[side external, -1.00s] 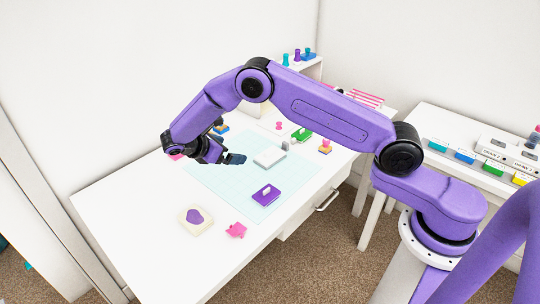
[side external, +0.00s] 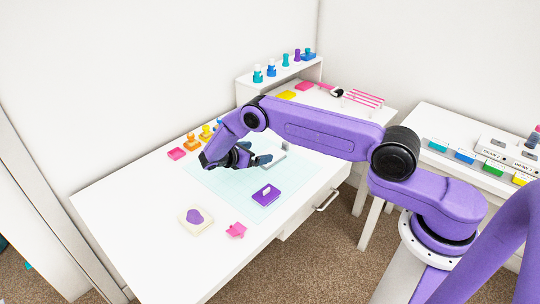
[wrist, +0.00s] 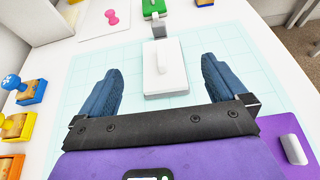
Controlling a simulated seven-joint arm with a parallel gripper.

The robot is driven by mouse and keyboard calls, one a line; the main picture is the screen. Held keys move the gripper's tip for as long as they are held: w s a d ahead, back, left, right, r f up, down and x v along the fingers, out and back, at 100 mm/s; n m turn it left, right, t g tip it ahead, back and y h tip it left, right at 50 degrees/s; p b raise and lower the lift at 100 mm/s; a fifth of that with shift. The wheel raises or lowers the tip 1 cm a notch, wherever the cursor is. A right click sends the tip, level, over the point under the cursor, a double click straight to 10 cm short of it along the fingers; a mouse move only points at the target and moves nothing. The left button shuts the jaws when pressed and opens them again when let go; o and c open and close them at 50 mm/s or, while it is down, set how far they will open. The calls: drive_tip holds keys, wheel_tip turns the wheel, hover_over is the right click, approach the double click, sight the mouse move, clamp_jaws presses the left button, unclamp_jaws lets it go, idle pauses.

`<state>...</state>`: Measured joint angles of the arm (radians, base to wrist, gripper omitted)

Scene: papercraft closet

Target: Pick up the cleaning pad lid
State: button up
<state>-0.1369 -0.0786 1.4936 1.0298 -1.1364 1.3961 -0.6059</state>
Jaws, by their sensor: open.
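The cleaning pad lid seems to be the white slab (wrist: 178,79) with a raised white handle on the cyan grid mat (wrist: 238,60). In the wrist view it lies flat, ahead of my gripper (wrist: 161,66) and between the lines of its two blue fingers. The fingers are spread apart and hold nothing. In the side view my gripper (side external: 262,157) is low over the mat and covers most of the white slab (side external: 278,169). I cannot tell whether the fingers are beside the slab or above it.
A purple pad (side external: 266,195) with a white handle lies on the mat's near part. A cream tile (side external: 194,221) and a pink piece (side external: 236,230) lie in front. A small grey block (wrist: 158,22) and a green stamp (wrist: 153,8) stand behind the slab. Stamps (wrist: 18,125) line the left.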

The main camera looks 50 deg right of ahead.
sight(270, 150)
drive_tip(key=x, duration=0.9)
drive_tip(key=shift+f, duration=0.15)
drive_tip(key=shift+a, duration=0.1)
drive_tip(key=c, duration=1.1)
